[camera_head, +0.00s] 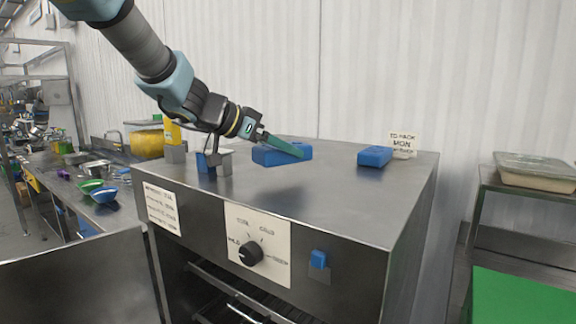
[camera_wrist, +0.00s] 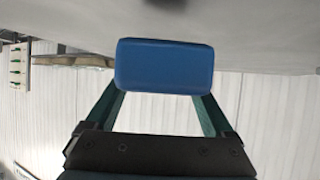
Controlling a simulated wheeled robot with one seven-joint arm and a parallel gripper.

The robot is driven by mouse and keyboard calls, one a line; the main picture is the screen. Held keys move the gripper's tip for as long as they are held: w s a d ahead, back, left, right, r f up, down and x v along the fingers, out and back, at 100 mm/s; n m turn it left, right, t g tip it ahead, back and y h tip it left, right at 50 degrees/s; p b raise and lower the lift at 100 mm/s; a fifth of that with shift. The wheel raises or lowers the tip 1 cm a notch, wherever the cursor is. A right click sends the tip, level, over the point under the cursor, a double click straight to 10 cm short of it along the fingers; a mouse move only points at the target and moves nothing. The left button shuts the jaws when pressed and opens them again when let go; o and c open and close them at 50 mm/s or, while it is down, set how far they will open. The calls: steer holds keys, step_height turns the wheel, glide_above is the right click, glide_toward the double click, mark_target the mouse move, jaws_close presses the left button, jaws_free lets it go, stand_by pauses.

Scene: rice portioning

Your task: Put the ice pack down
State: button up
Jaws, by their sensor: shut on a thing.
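A blue ice pack (camera_head: 272,156) is between the teal fingers of my gripper (camera_head: 290,148), at the top of the steel cabinet (camera_head: 330,190). In the wrist view the ice pack (camera_wrist: 165,66) fills the space between the two fingers (camera_wrist: 160,105), and they are shut on it. It is low over the cabinet top; I cannot tell whether its underside touches the steel. A second blue block (camera_head: 375,156) lies on the cabinet top to the right, beside a small sign (camera_head: 402,141) that is only partly readable.
The cabinet top between the two blue blocks and toward the front is bare. A small metal holder with blue in it (camera_head: 213,162) and a yellow item (camera_head: 172,132) stand at the left. A lidded tray (camera_head: 535,172) sits on a rack at the right.

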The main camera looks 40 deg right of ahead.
mark_target(281, 163)
steer(key=shift+f, duration=1.85)
steer(key=shift+f, duration=0.15)
steer(key=o, duration=1.5)
steer(key=shift+c, duration=0.2)
steer(key=shift+a+r, duration=0.2)
steer(key=b+v, duration=0.2)
steer(key=v, duration=0.9)
steer(key=shift+a+r, duration=0.1)
steer(key=shift+a, duration=0.25)
